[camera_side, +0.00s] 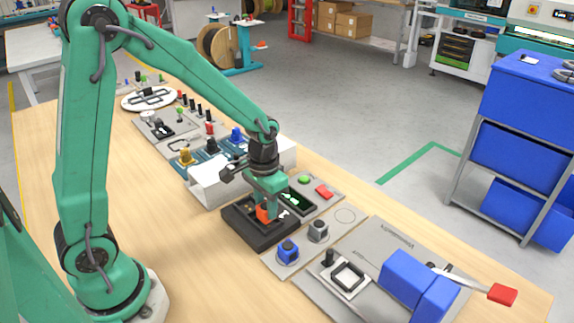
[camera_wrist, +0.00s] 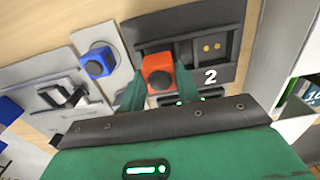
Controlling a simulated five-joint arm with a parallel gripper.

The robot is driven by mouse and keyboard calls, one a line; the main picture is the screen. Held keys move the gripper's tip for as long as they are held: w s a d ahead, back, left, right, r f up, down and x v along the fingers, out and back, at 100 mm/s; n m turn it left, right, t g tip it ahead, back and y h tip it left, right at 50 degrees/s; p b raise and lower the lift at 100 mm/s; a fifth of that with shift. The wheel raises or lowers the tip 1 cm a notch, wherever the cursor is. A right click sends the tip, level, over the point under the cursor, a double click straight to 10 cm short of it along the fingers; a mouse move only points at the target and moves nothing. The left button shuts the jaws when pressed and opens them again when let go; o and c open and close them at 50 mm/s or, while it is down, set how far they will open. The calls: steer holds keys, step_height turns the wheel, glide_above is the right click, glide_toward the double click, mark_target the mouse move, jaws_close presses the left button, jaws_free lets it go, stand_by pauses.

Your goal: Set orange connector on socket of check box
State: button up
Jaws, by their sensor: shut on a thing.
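The orange connector (camera_side: 263,214) is between the fingers of my gripper (camera_side: 266,205), at the black check box (camera_side: 255,233). In the wrist view, the orange connector (camera_wrist: 158,73) is held between the two green fingers of my gripper (camera_wrist: 160,85), its dark round face towards the camera. It covers one bay of the check box (camera_wrist: 190,20). Whether it is fully seated or just above the socket I cannot tell. The neighbouring socket (camera_wrist: 212,47), marked 2, is empty and shows gold contacts.
A blue connector (camera_side: 288,251) and a grey one (camera_side: 318,231) stand on a grey plate beside the box. A green button (camera_side: 304,180) and a red one (camera_side: 324,191) lie behind. A white bin (camera_side: 215,190) is close left.

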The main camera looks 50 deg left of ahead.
steer(key=shift+f, duration=0.25)
steer(key=shift+f, duration=0.75)
steer(key=o, duration=1.1)
steer(key=shift+c, duration=0.2)
steer(key=shift+r, duration=4)
